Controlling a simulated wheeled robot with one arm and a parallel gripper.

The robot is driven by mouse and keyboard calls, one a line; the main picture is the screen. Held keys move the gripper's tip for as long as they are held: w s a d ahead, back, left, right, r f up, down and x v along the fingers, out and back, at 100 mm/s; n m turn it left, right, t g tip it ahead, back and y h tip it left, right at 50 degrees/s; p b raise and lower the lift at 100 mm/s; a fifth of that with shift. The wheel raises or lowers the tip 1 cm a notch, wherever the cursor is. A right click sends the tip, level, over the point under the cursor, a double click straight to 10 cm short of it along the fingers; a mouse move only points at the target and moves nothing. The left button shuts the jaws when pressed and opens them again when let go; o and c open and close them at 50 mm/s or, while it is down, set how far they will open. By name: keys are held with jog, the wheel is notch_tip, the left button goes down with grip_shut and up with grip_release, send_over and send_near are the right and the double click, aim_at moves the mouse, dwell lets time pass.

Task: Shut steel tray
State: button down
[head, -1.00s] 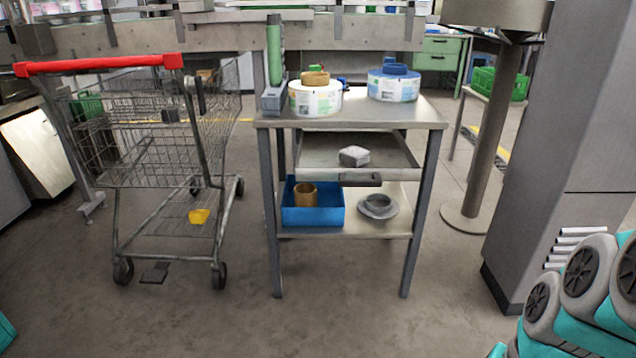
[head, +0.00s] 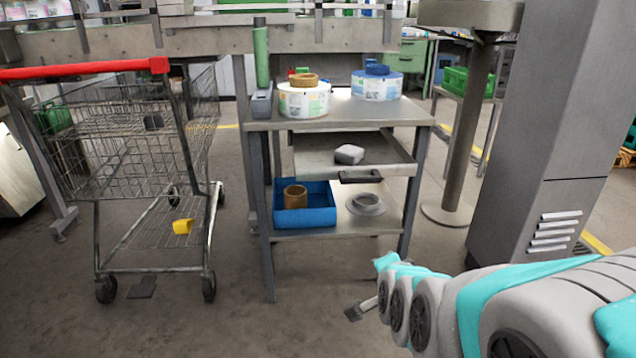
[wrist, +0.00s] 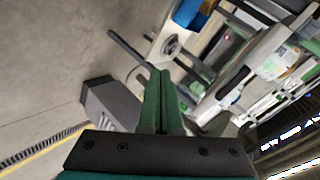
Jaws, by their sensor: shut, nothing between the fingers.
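The steel tray (head: 315,160) is a shallow drawer under the top of a small steel table (head: 338,108). It is pulled out toward me, with a dark handle (head: 362,177) on its front. A grey block (head: 349,154) lies in it. My gripper shows in the wrist view with its green fingers (wrist: 161,78) together and nothing between them. In the head view my arm reaches in from the lower right and ends in front of the table's right side, apart from the tray; the fingers are hard to make out there.
Two label reels (head: 304,99) (head: 376,85) stand on the table top. A blue bin (head: 304,212) and a grey ring-shaped part (head: 366,204) are on the lower shelf. A shopping cart (head: 120,150) stands left, a grey cabinet (head: 548,130) right. Floor in front is clear.

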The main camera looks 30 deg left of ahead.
jog(key=a+r+m+t+y, duration=0.2)
jog(key=a+r, duration=0.1)
jog(key=a, duration=0.5)
jog(key=m+t+y, duration=0.2)
jog(key=t+y, duration=0.1)
send_near(309, 175)
jog(key=p+x, duration=0.2)
jog(key=x, duration=0.5)
jog(key=shift+d, duration=0.1)
